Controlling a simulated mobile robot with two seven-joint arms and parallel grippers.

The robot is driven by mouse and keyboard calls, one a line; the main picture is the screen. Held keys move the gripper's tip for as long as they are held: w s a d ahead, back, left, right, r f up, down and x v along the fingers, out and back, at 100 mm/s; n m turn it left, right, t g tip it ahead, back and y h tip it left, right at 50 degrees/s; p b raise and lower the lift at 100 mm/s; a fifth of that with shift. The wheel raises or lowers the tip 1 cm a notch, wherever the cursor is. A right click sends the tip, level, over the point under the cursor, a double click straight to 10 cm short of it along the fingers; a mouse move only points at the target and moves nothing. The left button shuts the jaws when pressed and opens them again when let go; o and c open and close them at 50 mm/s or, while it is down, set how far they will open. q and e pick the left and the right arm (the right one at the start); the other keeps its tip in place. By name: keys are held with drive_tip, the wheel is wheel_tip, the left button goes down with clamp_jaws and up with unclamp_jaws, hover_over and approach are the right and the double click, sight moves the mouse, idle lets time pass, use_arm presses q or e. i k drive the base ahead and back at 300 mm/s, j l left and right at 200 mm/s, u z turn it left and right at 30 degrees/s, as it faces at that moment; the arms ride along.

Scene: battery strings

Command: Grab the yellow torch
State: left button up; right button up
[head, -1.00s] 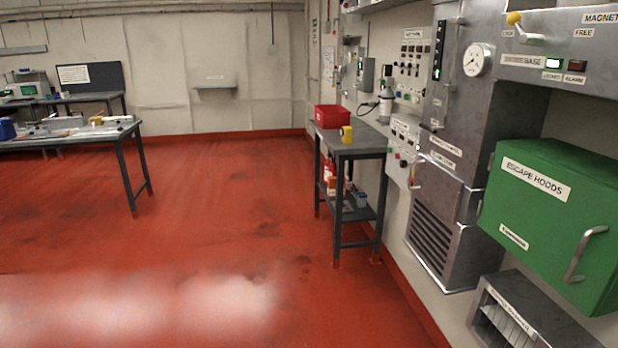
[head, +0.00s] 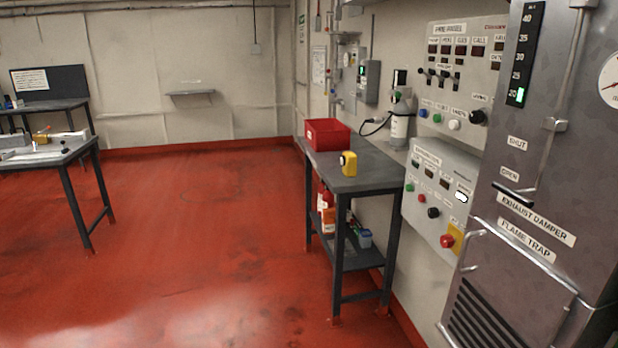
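A small yellow object with a dark round face, which looks like the yellow torch (head: 349,164), stands upright on the top of a grey metal table (head: 372,180) by the right wall. It is near the table's front left edge, in front of a red bin (head: 328,135). Nothing covers it. Neither of my grippers shows in the head view.
The table's lower shelf (head: 362,258) holds several small items. Control panels (head: 437,190) and a tall metal cabinet (head: 545,160) line the right wall. Another workbench (head: 50,152) stands at the left. The red floor (head: 200,230) between is clear.

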sight(349, 160)
drive_tip(key=i+j+z, duration=0.1)
drive_tip(key=i+z, duration=0.2)
drive_tip(key=i+j+z, duration=0.3)
drive_tip(key=i, duration=0.2)
drive_tip(key=i+j+z, duration=0.15)
drive_tip(key=i+z, duration=0.15)
drive_tip(key=i, duration=0.15)
